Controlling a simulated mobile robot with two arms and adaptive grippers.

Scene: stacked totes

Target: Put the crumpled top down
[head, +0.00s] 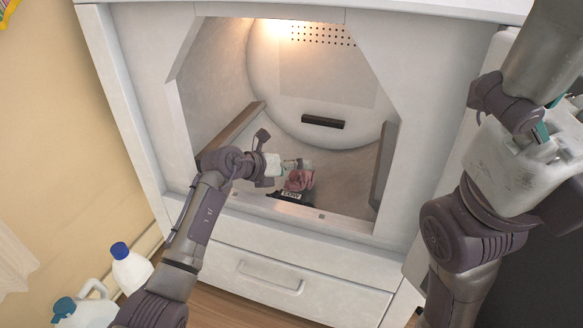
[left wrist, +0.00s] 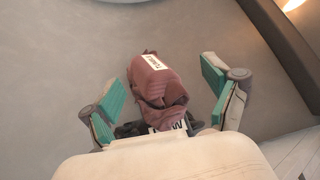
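A crumpled dull-red top (head: 299,180) with a white label lies inside the white machine's opening. It fills the middle of the left wrist view (left wrist: 153,80). My left gripper (head: 290,166) reaches into the opening. Its teal-padded fingers are spread to either side of the top in the left wrist view (left wrist: 161,88), with gaps on both sides. A black item with a white label (head: 291,196) lies against the near side of the top, partly hidden by my gripper in the wrist view. My right gripper (head: 560,122) is at the right edge, outside the machine and partly cut off.
The white machine (head: 290,236) has a many-sided opening with a raised front sill and side walls close to my left arm. A dark bar (head: 323,122) sits on the back wall. Bottles (head: 130,268) stand on the floor at lower left. The drum floor beyond the top is clear.

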